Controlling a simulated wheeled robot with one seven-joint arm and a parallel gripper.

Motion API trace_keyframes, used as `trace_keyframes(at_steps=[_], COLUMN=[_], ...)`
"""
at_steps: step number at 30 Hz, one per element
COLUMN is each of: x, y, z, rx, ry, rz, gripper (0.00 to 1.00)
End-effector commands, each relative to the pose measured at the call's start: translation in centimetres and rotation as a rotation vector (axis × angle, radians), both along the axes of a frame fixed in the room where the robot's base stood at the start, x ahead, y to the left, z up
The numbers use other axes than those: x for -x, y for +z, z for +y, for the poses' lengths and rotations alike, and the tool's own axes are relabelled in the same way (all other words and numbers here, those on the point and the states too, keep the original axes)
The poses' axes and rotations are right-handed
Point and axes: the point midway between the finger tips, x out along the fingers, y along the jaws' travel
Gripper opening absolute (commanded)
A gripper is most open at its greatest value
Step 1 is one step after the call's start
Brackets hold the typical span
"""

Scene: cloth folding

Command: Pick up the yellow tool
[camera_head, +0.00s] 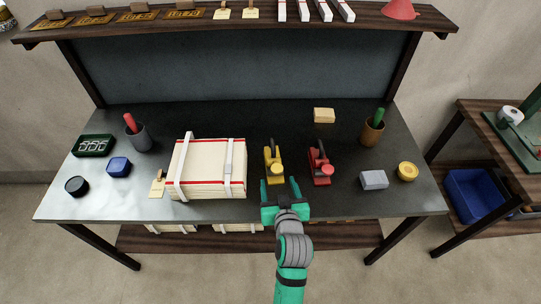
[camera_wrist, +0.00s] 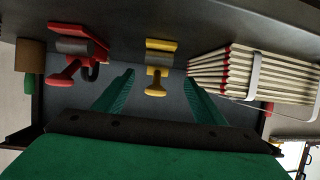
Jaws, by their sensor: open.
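The yellow tool (camera_head: 273,163) stands on the dark workbench, between the stack of boards and a similar red tool (camera_head: 319,166). My green gripper (camera_head: 281,186) is open and empty at the bench's front side, just short of the yellow tool. In the wrist view the yellow tool (camera_wrist: 158,66) shows beyond and between my two open fingers (camera_wrist: 158,92), apart from them. The red tool (camera_wrist: 78,52) is left of the fingers in that view.
A strapped stack of boards (camera_head: 208,170) lies left of the yellow tool. A grey block (camera_head: 374,180) and a yellow round container (camera_head: 408,171) are at the right. A yellow block (camera_head: 324,115) is behind. A shelf (camera_head: 230,23) runs above the bench.

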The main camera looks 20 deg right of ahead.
Motion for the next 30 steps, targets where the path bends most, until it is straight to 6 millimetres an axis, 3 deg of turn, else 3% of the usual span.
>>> trace_keyframes(at_steps=[7,15,23,30], x=[-1.8,-5.4,-6.9,-9.9], y=[0.9,-0.5,-1.3,-2.7], z=[-1.1,-1.5,-1.7,-2.0], rx=[0.006,0.008,0.007,0.007], ry=[0.012,0.015,0.013,0.013], rz=[0.009,0.008,0.008,0.009], gripper=[0.64,0.64,0.64,0.64])
